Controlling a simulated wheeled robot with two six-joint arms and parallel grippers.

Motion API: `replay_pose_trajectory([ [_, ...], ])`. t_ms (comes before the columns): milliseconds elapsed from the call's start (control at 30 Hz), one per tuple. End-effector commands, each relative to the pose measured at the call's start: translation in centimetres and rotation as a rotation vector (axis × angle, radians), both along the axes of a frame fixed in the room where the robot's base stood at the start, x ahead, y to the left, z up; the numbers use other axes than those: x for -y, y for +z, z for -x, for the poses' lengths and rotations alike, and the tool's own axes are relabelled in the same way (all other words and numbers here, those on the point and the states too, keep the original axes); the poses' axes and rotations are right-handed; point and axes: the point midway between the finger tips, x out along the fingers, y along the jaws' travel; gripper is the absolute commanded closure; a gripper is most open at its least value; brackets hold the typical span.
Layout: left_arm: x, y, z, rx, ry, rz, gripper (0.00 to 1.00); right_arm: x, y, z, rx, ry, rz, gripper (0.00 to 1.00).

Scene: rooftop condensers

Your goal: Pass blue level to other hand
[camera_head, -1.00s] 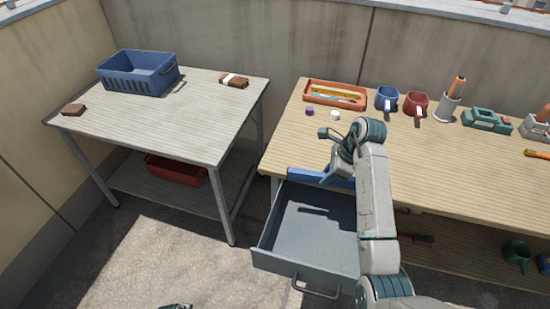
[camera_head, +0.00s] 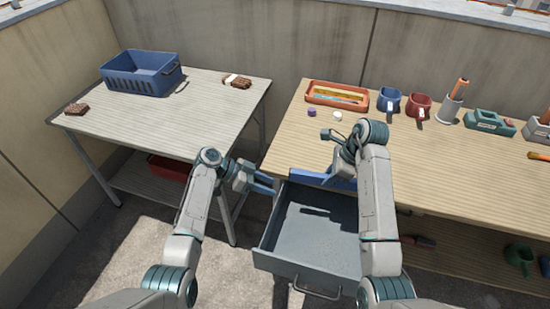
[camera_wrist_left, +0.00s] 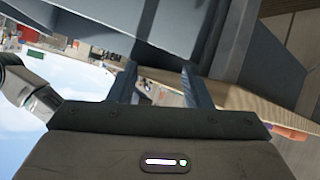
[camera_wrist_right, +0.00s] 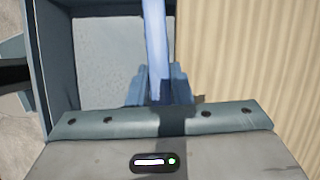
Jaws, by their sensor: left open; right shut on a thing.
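The blue level (camera_head: 306,176) lies lengthwise along the table's front edge, above the open drawer. My right gripper (camera_head: 335,172) is shut on it; the right wrist view shows the bar of the level (camera_wrist_right: 154,40) running away between the fingers (camera_wrist_right: 160,90). My left gripper (camera_head: 268,186) is open and empty, just left of the level's left end and apart from it. In the left wrist view, the two fingers (camera_wrist_left: 160,82) stand apart with nothing between them.
The open grey drawer (camera_head: 285,268) juts out below the level. The left table (camera_head: 150,130) holds a blue crate (camera_head: 140,77).

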Motion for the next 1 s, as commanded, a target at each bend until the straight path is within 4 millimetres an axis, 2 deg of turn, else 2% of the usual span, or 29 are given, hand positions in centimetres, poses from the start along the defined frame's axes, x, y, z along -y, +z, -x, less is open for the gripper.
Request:
replay_pose_trajectory([
  [33,0.8,2.6,-0.4,0.048,-0.058,0.033,0.55,0.0,0.0,0.0,0.000,0.000,0.000,1.00],
  [100,1.5,5.5,-0.6,0.106,-0.133,0.074,0.55,0.0,0.0,0.0,0.000,0.000,0.000,1.00],
  [200,2.3,8.6,-0.5,0.169,-0.217,0.119,0.55,0.0,0.0,0.0,0.000,0.000,0.000,1.00],
  [333,2.8,10.8,-0.4,0.221,-0.282,0.151,0.55,0.0,0.0,0.0,0.000,0.000,0.000,1.00],
  [433,3.3,11.3,-0.2,0.233,-0.300,0.160,0.55,0.0,0.0,0.0,0.000,0.000,0.000,1.00],
  [567,4.7,10.8,0.1,0.233,-0.302,0.163,0.55,0.0,0.0,0.0,0.000,0.000,0.000,1.00],
  [1000,11.9,7.7,1.4,0.231,-0.299,0.162,0.55,0.0,0.0,0.0,0.000,0.000,0.000,1.00],
])
